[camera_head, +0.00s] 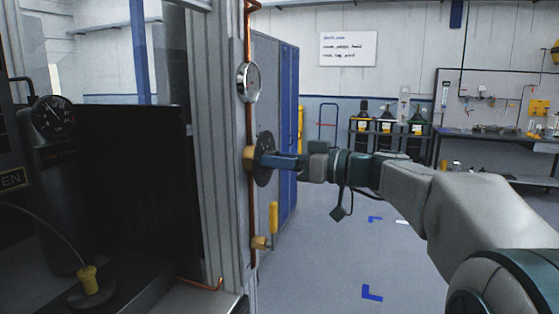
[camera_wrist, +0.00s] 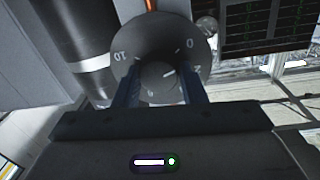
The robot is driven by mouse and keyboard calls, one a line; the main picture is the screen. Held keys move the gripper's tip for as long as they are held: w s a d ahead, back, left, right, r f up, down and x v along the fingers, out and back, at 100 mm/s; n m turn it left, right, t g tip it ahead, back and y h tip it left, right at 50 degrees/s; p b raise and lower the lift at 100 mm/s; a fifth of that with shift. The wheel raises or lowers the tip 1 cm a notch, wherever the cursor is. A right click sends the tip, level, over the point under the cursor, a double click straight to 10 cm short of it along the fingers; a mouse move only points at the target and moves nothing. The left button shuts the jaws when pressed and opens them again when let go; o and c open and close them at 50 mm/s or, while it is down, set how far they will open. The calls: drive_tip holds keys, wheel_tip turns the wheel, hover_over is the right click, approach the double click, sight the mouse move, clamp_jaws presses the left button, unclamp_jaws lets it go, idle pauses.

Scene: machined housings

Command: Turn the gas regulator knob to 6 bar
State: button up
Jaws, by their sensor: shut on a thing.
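The regulator's dark round dial (camera_head: 265,158) is mounted on a brass body (camera_head: 249,158) on the copper pipe. In the wrist view the dial plate (camera_wrist: 165,42) shows 10 at the left and 0 at the upper right, with other numerals partly hidden. The dark grey knob (camera_wrist: 160,82) is in front of the plate. A short white mark on it points right and slightly up, toward a partly covered numeral below the 0. My gripper (camera_head: 283,161) reaches in from the right; its blue fingers (camera_wrist: 162,88) are shut on the knob from both sides.
A round gauge (camera_head: 249,82) is above the regulator on the pipe; its reading is too small to tell. A yellow-handled valve (camera_head: 273,218) is below. A glass-fronted cabinet with another gauge (camera_head: 53,117) is at the left.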

drive_tip(key=shift+w+d+m+g+p, duration=0.1)
drive_tip(key=shift+m+g+p, duration=0.75)
drive_tip(key=shift+m, duration=3.35)
drive_tip(key=shift+w+a+m+t+p, duration=0.1)
drive_tip(key=shift+m+p, duration=1.55)
drive_tip(key=shift+m, duration=2.55)
drive_tip(key=shift+w+d+m+g+p, duration=0.1)
drive_tip(key=shift+m+g+p, duration=0.75)
drive_tip(key=shift+m, duration=3.35)
drive_tip(key=shift+f+t+p, duration=0.1)
drive_tip(key=shift+t+p, duration=0.3)
drive_tip(key=shift+p, duration=0.05)
drive_tip(key=o, duration=1)
